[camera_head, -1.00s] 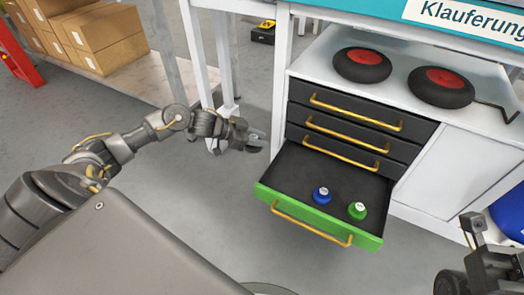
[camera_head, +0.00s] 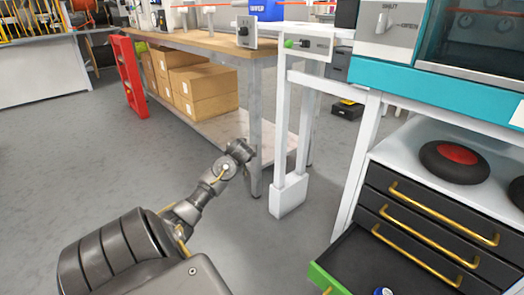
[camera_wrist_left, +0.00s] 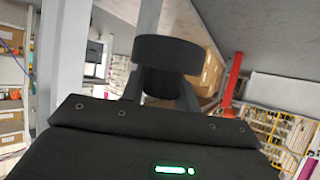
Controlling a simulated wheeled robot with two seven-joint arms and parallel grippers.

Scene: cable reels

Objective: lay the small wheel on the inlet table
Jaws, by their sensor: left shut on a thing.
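My left gripper (camera_wrist_left: 172,90) is shut on a dark, round, thick disc, which I take to be the small wheel (camera_wrist_left: 175,50); its underside is partly hidden by the fingers. In the head view my left arm reaches forward and its end (camera_head: 240,150) is in front of the wooden-topped workbench (camera_head: 225,43), lower than its top and apart from it in the picture. The wheel cannot be made out there. No label shows which surface is the inlet table. My right gripper is out of view.
A white stand (camera_head: 288,195) with a green button is right of the arm. An open drawer with a green front (camera_head: 325,281) juts out at the lower right. Black-and-red wheels (camera_head: 455,160) lie on the cabinet. The floor at left is clear.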

